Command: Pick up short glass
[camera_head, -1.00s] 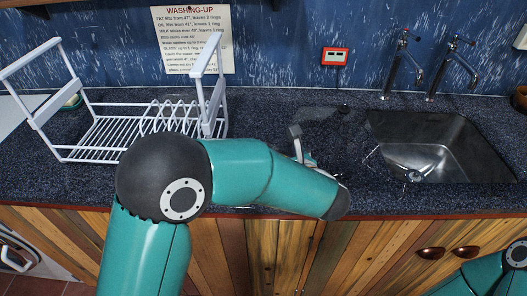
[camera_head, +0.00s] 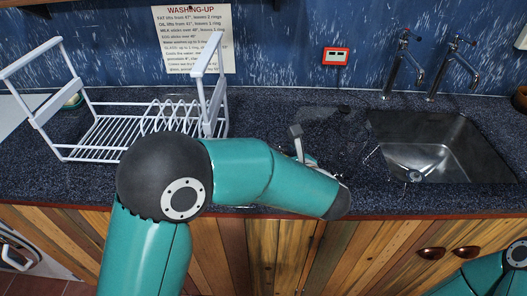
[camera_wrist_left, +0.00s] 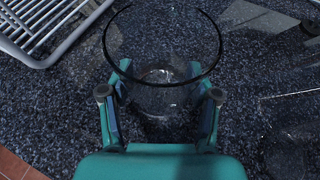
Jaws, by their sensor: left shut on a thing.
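A clear, wide-rimmed short glass (camera_wrist_left: 163,45) is between the fingers of my left gripper (camera_wrist_left: 160,105) in the left wrist view. The fingers are shut on its sides, and its rim faces the camera. Dark speckled worktop shows through it. I cannot tell whether its base touches the worktop. In the head view, my left forearm hides most of the gripper and the glass, which are left of the sink. My right gripper is out of view; only part of my right arm shows at the lower right.
A white dish rack (camera_head: 105,118) stands left of my arm; its corner also shows in the wrist view (camera_wrist_left: 45,25). A steel sink (camera_head: 480,150) with two taps is at the right. Faint clear outlines on the worktop near the sink are hard to make out.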

